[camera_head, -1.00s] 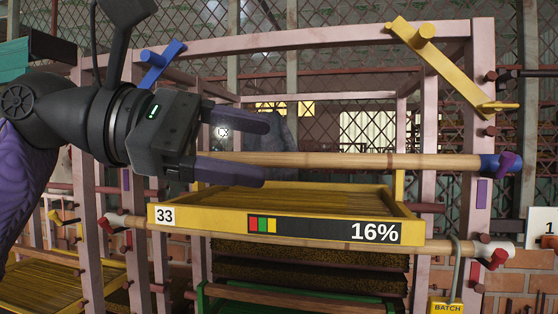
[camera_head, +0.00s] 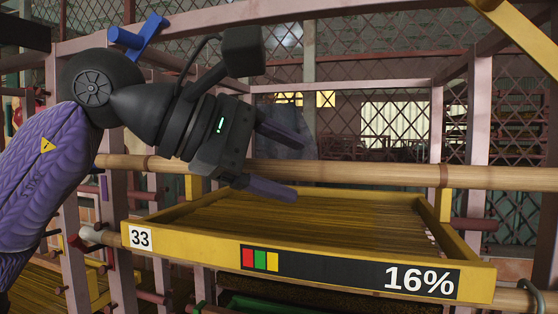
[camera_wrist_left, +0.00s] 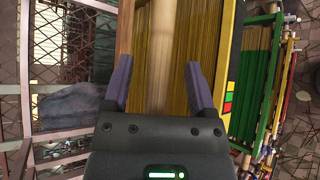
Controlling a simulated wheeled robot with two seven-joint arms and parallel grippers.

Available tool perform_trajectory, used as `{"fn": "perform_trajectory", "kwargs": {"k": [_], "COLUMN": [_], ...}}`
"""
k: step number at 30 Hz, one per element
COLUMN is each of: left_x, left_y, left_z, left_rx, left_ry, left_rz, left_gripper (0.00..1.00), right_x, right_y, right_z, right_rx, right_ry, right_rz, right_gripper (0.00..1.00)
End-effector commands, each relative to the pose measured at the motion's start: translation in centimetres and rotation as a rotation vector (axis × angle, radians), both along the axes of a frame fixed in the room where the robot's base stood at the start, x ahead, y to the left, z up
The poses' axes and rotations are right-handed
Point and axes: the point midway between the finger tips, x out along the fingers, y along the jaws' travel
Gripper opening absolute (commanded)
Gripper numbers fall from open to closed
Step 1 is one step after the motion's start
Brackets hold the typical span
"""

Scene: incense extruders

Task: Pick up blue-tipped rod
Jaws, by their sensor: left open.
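The long wooden rod (camera_head: 400,175) runs level across the rack, above the yellow tray. Its blue tip is outside the present head view. My left gripper (camera_head: 294,166) is open. In the head view, the rod's line passes behind the gripper, between the heights of its two fingers. In the left wrist view, the pale rod (camera_wrist_left: 160,60) shows between the open fingers (camera_wrist_left: 158,84), with the fingers apart from each other. I cannot tell how far the fingers reach around the rod.
A yellow tray (camera_head: 190,236) of thin sticks, marked 33 and 16%, lies just below the rod. Pink rack posts (camera_head: 478,110) stand at the right. A blue bracket (camera_head: 137,38) sits at upper left, and a yellow bracket (camera_head: 520,35) at upper right.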

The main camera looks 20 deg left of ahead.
Motion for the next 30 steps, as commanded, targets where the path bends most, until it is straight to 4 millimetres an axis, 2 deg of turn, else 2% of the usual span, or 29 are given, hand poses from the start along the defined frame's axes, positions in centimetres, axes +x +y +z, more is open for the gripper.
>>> {"fn": "perform_trajectory", "kwargs": {"k": [4,12,14,15,30], "left_x": [-0.02,-0.03,-0.04,-0.04,-0.05], "left_y": [0.01,0.02,0.03,0.03,0.03], "left_z": [-0.04,-0.01,-0.01,-0.01,0.01], "left_rx": [-0.001,-0.001,-0.001,-0.001,-0.001], "left_ry": [0.001,0.001,0.001,0.001,0.001], "left_rz": [0.0,0.0,0.0,0.0,0.0], "left_gripper": [0.73,0.16,0.03,0.0,0.0], "right_x": [-0.01,-0.01,-0.01,-0.02,-0.07], "right_y": [0.02,0.09,0.09,0.09,0.09], "right_z": [-0.06,-0.06,-0.06,-0.06,-0.06], "right_rx": [0.0,0.001,0.001,0.001,0.002], "right_ry": [0.0,0.0,0.0,0.0,0.001], "right_rz": [0.0,-0.001,-0.001,-0.001,-0.001], "right_gripper": [0.56,0.56,0.56,0.56,0.56]}}
